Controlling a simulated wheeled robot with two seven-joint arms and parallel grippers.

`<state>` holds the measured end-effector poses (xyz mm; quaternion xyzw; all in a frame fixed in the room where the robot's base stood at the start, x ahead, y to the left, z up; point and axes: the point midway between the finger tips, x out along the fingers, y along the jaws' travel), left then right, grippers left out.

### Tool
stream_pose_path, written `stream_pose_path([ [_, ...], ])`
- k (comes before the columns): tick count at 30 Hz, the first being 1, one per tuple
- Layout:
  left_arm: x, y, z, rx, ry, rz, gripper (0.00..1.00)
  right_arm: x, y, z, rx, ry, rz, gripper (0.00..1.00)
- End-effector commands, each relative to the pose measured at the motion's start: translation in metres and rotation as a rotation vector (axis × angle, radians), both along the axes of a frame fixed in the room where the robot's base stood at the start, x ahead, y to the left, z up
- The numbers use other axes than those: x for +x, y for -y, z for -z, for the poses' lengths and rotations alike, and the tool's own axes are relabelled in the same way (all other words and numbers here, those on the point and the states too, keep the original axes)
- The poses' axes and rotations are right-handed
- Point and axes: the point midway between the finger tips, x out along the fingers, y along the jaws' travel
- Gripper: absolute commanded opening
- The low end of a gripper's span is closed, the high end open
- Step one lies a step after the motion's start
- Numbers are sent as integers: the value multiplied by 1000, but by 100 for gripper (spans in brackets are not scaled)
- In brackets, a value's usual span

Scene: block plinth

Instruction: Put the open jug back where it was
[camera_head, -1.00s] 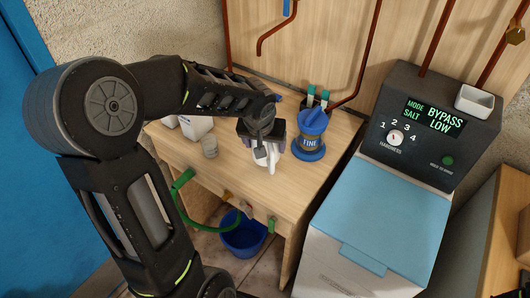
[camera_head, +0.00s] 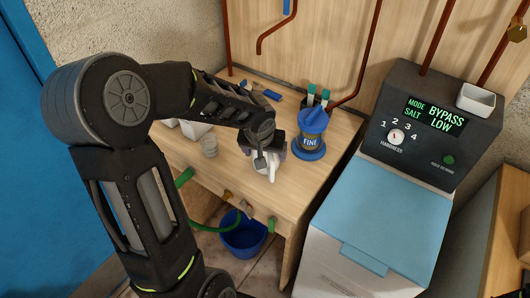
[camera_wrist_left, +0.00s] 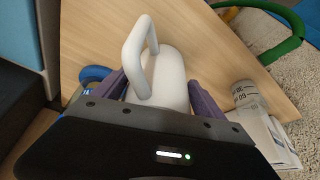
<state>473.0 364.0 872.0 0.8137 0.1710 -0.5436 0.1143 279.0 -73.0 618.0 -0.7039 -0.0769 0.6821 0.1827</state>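The open jug is white with a loop handle. In the head view the jug (camera_head: 273,168) is partly hidden under my left gripper (camera_head: 262,150), over the wooden bench near its front edge. In the left wrist view the jug (camera_wrist_left: 172,78) sits between the two purple fingers of the gripper (camera_wrist_left: 160,95), which lie close against both its sides; its handle points away from the palm. I cannot tell whether its base touches the bench. My right gripper is in neither view.
A blue "FINE" canister (camera_head: 311,137) stands just right of the jug on the bench (camera_head: 225,178). A blue bucket (camera_head: 243,238) and green hose are below. The softener cabinet (camera_head: 385,215) is at right.

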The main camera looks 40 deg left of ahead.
Motion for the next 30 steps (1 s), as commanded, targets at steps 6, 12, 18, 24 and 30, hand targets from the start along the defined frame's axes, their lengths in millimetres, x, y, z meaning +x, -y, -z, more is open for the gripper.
stream_pose_path([
  [6, 0, 0, 0, 0, 0, 0, 97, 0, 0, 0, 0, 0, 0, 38],
  [12, 0, 0, -1, 0, 0, 0, 97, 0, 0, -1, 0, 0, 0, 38],
  [18, -1, 1, -10, 0, 2, -1, 97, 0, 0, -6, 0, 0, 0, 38],
  [24, -12, 6, -41, 2, 5, 0, 97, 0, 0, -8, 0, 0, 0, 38],
  [30, -28, 13, -81, 3, 5, 1, 97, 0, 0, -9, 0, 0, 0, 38],
])
